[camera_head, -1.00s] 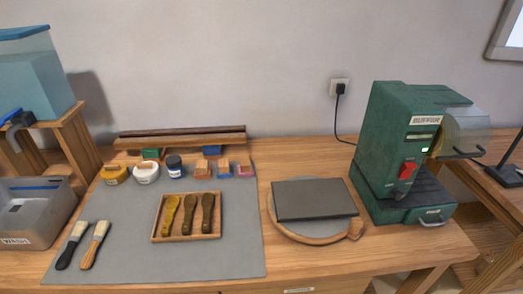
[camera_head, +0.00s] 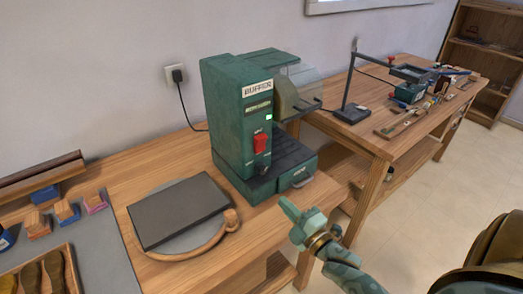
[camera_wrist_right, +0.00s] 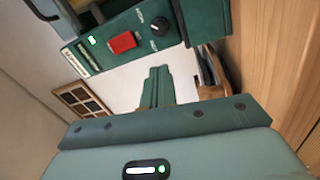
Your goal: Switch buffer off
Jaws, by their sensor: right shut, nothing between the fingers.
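The green buffer machine (camera_head: 226,115) stands on the wooden workbench with its label at the top front. Its red switch (camera_head: 260,143) is on the front panel, and a small green light (camera_head: 269,117) glows above it. In the right wrist view the red switch (camera_wrist_right: 123,42) shows beside a black knob (camera_wrist_right: 159,25) and the lit green light (camera_wrist_right: 92,40). My right gripper (camera_head: 289,209) is shut and empty, in front of and below the buffer, apart from the switch. It also shows in the right wrist view (camera_wrist_right: 158,78). My left gripper is out of view.
A dark slab (camera_head: 178,208) lies on a round turntable left of the buffer. A black cord runs from the buffer to a wall socket (camera_head: 176,74). A clear guard (camera_head: 300,85) covers the buffer's wheel. A second bench (camera_head: 385,140) with tools stands to the right.

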